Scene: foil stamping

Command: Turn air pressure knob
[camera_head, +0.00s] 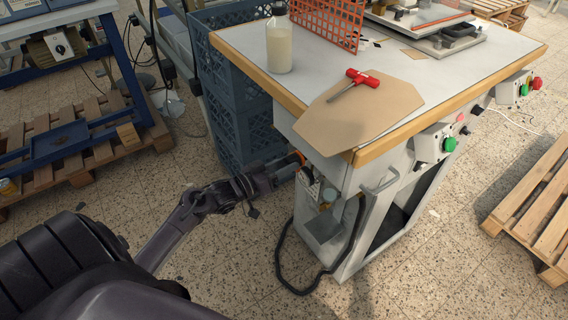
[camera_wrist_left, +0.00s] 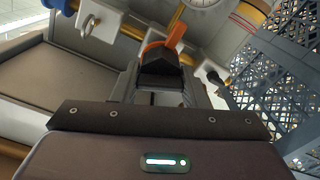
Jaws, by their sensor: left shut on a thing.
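The orange knob (camera_wrist_left: 175,34) shows in the left wrist view at the tips of my left gripper (camera_wrist_left: 162,62). My gripper is shut on it, and the dark fingers hide part of it. In the head view my left gripper (camera_head: 291,170) reaches the side of the machine table, under the tabletop, with a bit of orange at its tip. A round pressure gauge (camera_wrist_left: 203,3) shows at the top edge of the left wrist view, close to the knob. My right gripper is in neither view.
The machine table (camera_head: 440,88) holds a bottle (camera_head: 279,45), a red-handled tool (camera_head: 362,78) on cardboard and an orange grid. Blue-grey crates (camera_head: 225,90) stand beside my left gripper. A black hose (camera_head: 283,262) hangs below. A wooden pallet (camera_head: 535,205) lies at right.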

